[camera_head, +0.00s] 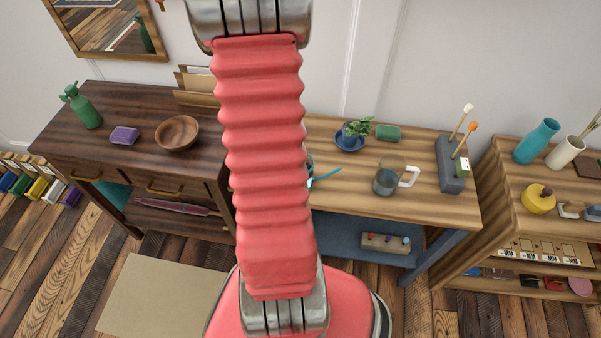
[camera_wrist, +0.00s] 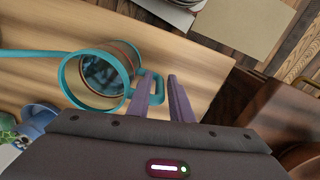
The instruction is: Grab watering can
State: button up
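The teal watering can (camera_wrist: 70,72) stands on a light wooden table in the wrist view, seen from above through its round open top. Its long spout points left and its looped handle (camera_wrist: 159,88) points right, toward my gripper. In the head view only the spout (camera_head: 326,178) and a sliver of the body show beside my red arm. My gripper (camera_wrist: 161,76) is open, with a gap between its two fingers. The outer bar of the handle appears between the fingers; the left finger overlaps the handle in the picture. Whether they touch is unclear. My gripper is hidden in the head view.
On the same table are a glass mug (camera_head: 386,181), a potted plant (camera_head: 354,131), a green block (camera_head: 388,132) and a grey holder (camera_head: 452,168) with sticks. A dark desk (camera_head: 90,148) with a wooden bowl (camera_head: 177,132) stands left. A shelf (camera_head: 507,199) stands right.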

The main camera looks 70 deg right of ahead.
jog(key=shift+c, duration=0.6)
grip_shut()
jog(key=shift+r, duration=0.25)
jog(key=shift+r, duration=4.75)
